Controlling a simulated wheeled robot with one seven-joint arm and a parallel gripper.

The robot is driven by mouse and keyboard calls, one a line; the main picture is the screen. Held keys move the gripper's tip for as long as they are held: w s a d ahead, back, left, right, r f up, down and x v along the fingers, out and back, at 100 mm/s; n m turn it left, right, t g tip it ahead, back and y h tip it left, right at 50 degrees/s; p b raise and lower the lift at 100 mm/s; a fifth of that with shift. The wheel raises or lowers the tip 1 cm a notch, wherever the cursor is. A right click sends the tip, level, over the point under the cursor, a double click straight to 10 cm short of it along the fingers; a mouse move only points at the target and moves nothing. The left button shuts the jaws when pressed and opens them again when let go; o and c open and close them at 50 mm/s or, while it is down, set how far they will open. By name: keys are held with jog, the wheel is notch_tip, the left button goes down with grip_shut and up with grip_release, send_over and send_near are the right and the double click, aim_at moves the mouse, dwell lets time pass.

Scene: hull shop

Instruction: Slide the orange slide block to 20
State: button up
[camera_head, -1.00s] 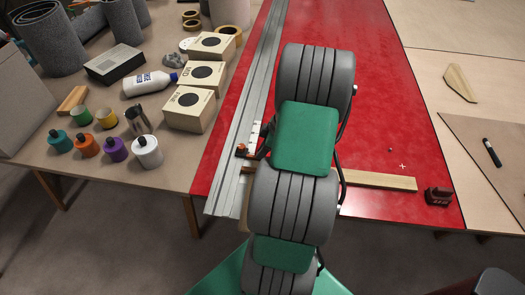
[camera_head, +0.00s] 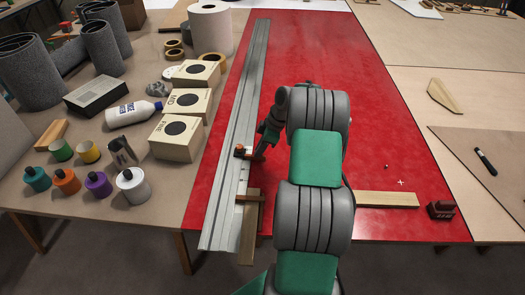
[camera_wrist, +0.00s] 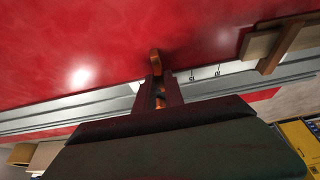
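The orange slide block (camera_head: 240,150) sits on the long grey metal rail (camera_head: 245,95), toward the upper end of a short white scale (camera_head: 242,180). My gripper (camera_head: 256,153) reaches it from the right. In the wrist view, the fingers of my gripper (camera_wrist: 159,92) are close together with orange of the slide block (camera_wrist: 155,62) between and just beyond them, so it appears gripped. The white scale (camera_wrist: 205,72) runs right from the fingers with small marks too small to read surely. The fingers hide the part of the scale at the block.
A wooden strip (camera_head: 388,199) and a dark red block (camera_head: 441,209) lie right. The red table top (camera_head: 345,60) is mostly clear.

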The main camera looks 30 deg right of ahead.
jog(key=o, duration=0.4)
jog(key=shift+c, duration=0.2)
jog(key=v, duration=0.7)
jog(key=shift+d+r, duration=0.2)
jog(key=shift+r, duration=0.15)
jog(key=shift+s, duration=0.1)
